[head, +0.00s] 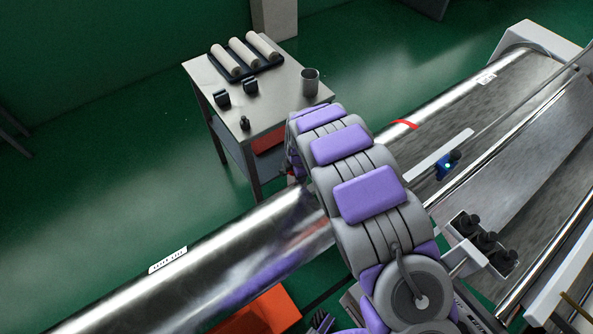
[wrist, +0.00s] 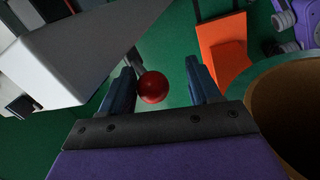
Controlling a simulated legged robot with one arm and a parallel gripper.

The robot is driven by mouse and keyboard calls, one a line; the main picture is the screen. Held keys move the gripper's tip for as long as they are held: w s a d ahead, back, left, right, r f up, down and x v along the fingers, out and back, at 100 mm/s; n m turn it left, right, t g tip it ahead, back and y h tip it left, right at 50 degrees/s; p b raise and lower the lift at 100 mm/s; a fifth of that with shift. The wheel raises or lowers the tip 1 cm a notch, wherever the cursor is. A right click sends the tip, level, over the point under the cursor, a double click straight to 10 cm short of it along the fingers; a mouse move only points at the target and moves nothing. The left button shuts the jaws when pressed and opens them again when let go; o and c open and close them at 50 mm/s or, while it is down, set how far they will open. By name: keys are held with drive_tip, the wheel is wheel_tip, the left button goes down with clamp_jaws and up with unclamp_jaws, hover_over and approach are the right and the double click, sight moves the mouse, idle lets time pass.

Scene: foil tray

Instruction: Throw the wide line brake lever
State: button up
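A glossy red ball knob (wrist: 152,87), which looks like the end of the brake lever, shows in the wrist view. My gripper (wrist: 160,68) is open, with its two dark fingers on either side of the knob. The knob lies nearer the left finger and seems to overlap its edge; I cannot tell if they touch. In the head view my grey and purple arm reaches over the big shiny foil roll (head: 190,262), and the gripper and knob are hidden there.
A brown hollow core (wrist: 292,115) sits close on the right in the wrist view, and a pale grey block (wrist: 75,50) on the left. An orange panel (wrist: 222,50) stands beyond. In the head view a side table (head: 290,88) with rollers stands behind the roll.

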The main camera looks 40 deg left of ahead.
drive_tip(key=shift+a+f, duration=0.25)
drive_tip(key=shift+a, duration=0.3)
drive_tip(key=shift+a+f, duration=0.2)
drive_tip(key=shift+a, duration=0.35)
drive_tip(key=shift+c, duration=0.2)
drive_tip(key=shift+a, duration=0.1)
drive_tip(key=shift+c, duration=0.6)
drive_tip(key=shift+d+r, duration=0.3)
drive_tip(key=shift+d, duration=0.45)
drive_tip(key=c, duration=0.5)
drive_tip(key=shift+d, duration=0.15)
drive_tip(key=shift+c, duration=0.5)
drive_tip(key=shift+s+f, duration=0.1)
drive_tip(key=shift+f, duration=0.05)
clamp_jaws()
